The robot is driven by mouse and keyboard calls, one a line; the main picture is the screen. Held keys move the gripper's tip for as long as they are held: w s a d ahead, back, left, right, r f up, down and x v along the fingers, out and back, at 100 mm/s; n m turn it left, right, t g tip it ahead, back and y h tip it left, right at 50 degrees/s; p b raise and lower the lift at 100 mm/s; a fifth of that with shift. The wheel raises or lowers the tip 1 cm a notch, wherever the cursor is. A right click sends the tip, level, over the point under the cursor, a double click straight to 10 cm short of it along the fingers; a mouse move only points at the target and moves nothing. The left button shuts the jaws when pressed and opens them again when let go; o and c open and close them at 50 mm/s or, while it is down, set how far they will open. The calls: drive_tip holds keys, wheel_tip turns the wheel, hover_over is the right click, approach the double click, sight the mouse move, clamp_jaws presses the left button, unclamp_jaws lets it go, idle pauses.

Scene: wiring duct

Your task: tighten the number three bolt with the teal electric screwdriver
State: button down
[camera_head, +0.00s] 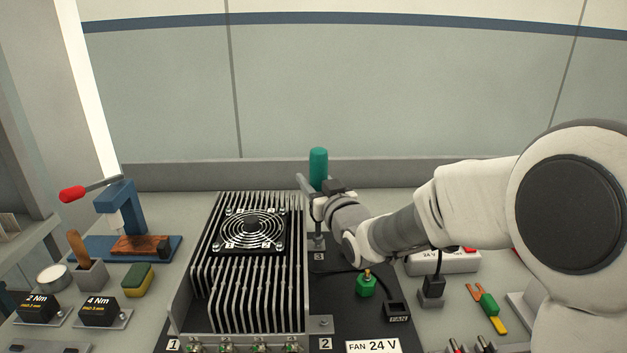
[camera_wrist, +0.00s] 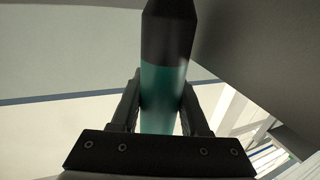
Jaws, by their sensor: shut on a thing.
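The teal electric screwdriver (camera_head: 318,168) stands upright behind the black fan plate's right side in the head view. My gripper (camera_head: 322,197) is shut on it. In the wrist view the teal body (camera_wrist: 163,95) lies between the two fingers of my gripper (camera_wrist: 161,105), and its dark end runs up out of the frame. The number three label (camera_head: 319,257) is on the black base plate, just below my gripper in the head view. A grey mount (camera_head: 318,242) shows above the label.
The finned heatsink (camera_head: 250,295) with a fan stands close on the left. A green bottle-like part (camera_head: 366,284) and a black FAN connector (camera_head: 397,312) are at the right front. A white power strip (camera_head: 443,262) lies farther right. The wall closes off the back.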

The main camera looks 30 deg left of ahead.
drive_tip(key=shift+f+b, duration=0.4)
drive_tip(key=shift+b, duration=0.15)
drive_tip(key=shift+r, duration=0.15)
